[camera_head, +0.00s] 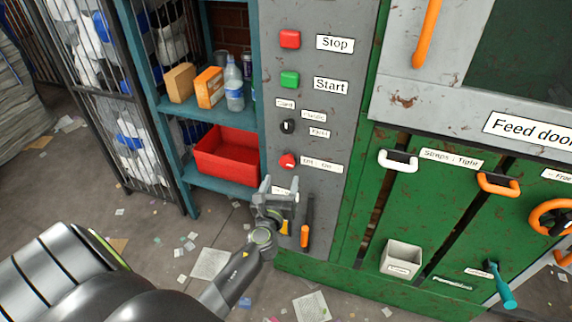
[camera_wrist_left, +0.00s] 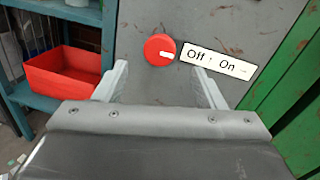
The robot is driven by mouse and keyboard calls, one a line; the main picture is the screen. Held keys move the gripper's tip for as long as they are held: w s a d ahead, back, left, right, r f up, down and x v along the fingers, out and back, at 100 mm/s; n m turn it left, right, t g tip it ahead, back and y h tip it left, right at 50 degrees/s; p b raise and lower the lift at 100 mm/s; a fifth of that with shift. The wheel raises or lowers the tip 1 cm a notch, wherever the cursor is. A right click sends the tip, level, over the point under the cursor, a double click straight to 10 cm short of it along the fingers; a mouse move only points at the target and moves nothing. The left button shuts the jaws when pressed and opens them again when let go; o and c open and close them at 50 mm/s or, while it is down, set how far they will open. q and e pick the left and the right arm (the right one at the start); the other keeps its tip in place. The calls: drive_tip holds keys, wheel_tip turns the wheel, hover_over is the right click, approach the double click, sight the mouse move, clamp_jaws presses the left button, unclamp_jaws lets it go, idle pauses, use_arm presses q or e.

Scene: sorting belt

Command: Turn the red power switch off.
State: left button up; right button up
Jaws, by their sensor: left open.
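The red power switch (camera_head: 288,161) is a round knob low on the grey control panel, with an "Off : On" label (camera_head: 321,165) to its right. In the left wrist view the red knob (camera_wrist_left: 160,48) has a white mark on its right side, pointing toward the label (camera_wrist_left: 218,62). My left gripper (camera_head: 282,187) is open and empty, just below the knob in the head view. In the left wrist view its two fingers (camera_wrist_left: 158,85) stand on either side below the knob, apart from it. My right gripper is not in view.
A red Stop button (camera_head: 289,39), a green Start button (camera_head: 289,80) and a black knob (camera_head: 287,126) sit above on the panel. An orange handle (camera_head: 306,222) hangs below. A red bin (camera_head: 227,156) stands on the shelf to the left.

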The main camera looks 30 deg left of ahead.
sight(286, 164)
use_arm(q)
drive_tip(key=x, duration=0.7)
drive_tip(key=shift+w+a, duration=0.1)
drive_tip(key=shift+w, duration=0.25)
drive_tip(key=c, duration=1)
